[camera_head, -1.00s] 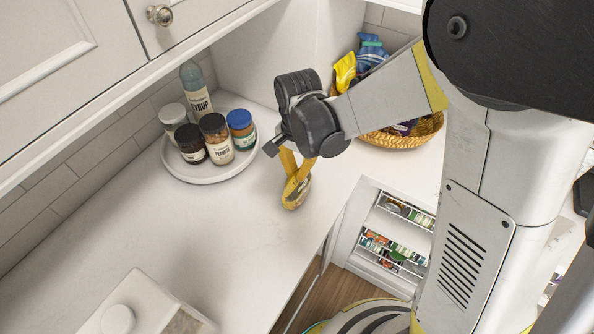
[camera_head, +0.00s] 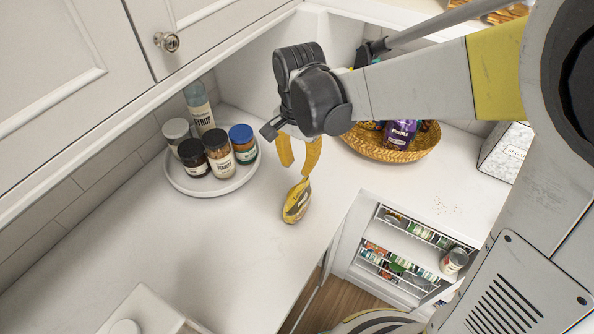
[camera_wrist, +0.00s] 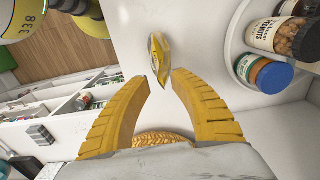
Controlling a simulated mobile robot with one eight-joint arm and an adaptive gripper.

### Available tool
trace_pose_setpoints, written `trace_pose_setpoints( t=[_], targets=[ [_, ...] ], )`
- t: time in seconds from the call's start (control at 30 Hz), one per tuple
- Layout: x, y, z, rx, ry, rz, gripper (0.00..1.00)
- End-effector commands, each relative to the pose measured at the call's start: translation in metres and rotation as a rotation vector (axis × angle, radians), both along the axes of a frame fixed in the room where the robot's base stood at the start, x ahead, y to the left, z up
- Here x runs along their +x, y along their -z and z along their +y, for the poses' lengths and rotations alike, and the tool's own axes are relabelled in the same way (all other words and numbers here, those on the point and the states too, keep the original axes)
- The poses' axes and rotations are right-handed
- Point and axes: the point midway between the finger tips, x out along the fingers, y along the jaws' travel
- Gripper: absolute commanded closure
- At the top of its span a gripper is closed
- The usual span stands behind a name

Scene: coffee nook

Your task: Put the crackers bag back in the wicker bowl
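The crackers bag (camera_head: 297,203) is a small yellow packet on the white counter, below my gripper. In the wrist view the bag (camera_wrist: 160,58) lies just beyond and partly between the fingertips, with gaps on both sides. My gripper (camera_head: 297,170) is open, its yellow fingers pointing down at the bag's upper end; the wrist view shows the fingers (camera_wrist: 161,82) spread and holding nothing. The wicker bowl (camera_head: 400,153) stands farther back to the right, holding a purple pretzels bag (camera_head: 400,133) and other packets partly hidden by my arm. Its rim (camera_wrist: 160,138) shows between the fingers in the wrist view.
A round white tray (camera_head: 213,187) with several jars and a syrup bottle (camera_head: 200,107) stands left of my gripper. An open drawer rack (camera_head: 400,262) with cans lies below the counter edge.

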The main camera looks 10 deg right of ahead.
Motion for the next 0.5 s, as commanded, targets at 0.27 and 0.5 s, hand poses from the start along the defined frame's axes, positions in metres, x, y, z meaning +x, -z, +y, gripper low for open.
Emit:
trace_pose_setpoints(
  t=[0.27, 0.5],
  targets=[
    [-0.004, -0.032, -0.006, 0.005, -0.019, -0.018, 0.73],
    [-0.037, -0.074, -0.058, 0.013, -0.216, -0.214, 0.73]
  ],
)
